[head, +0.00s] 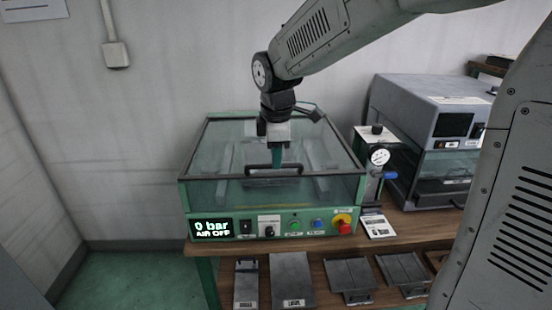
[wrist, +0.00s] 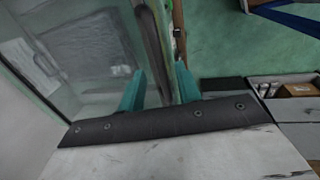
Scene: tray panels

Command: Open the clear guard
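The clear guard (head: 225,190) is a see-through cover with a dark and green frame, lying shut over the machine. A dark bar handle (head: 250,170) sits at its front edge; in the wrist view the handle (wrist: 152,40) runs between the teal fingers. My gripper (head: 277,164) points down at the middle of the handle. In the wrist view my gripper (wrist: 160,68) has its two fingers apart, one on each side of the bar, with a gap showing on the left. Contact with the handle cannot be made out.
The machine's front panel has a display (head: 212,228) reading "0 bar AIR OFF", and a red button (head: 345,228). A pressure gauge (head: 379,157) stands right of the guard, with a grey machine (head: 420,100) beyond. Several grey tray panels (head: 292,280) lie in front. The wall is behind.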

